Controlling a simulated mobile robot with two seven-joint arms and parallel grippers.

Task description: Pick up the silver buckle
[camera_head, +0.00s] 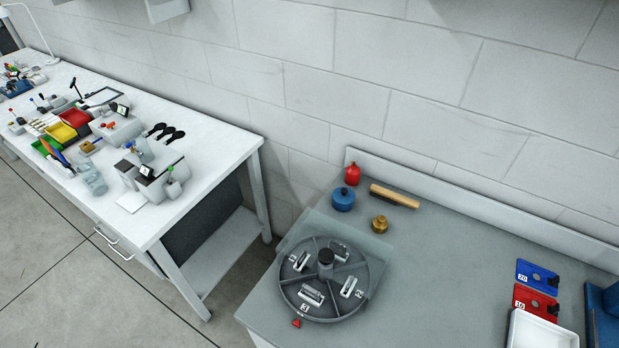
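A round dark grey divided tray (325,313) sits near the left end of the grey table. Several silver pieces that look like buckles lie in its compartments: one at the left (300,262), one at the back (340,251), one at the right (349,287) and one at the front (311,294). I cannot tell which of them is the task's silver buckle. A dark knob (325,257) stands at the tray's centre. Small number labels, a 3 and a 2 among them, are by the front and right compartments. Neither of my grippers is in view.
Behind the tray are a blue pot (343,199), a red container (352,174), a brass piece (379,224) and a wooden-backed brush (394,196). Blue and red cards (537,276) and a white bin (540,335) are at right. The table's middle is clear. A cluttered white bench (215,145) stands left.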

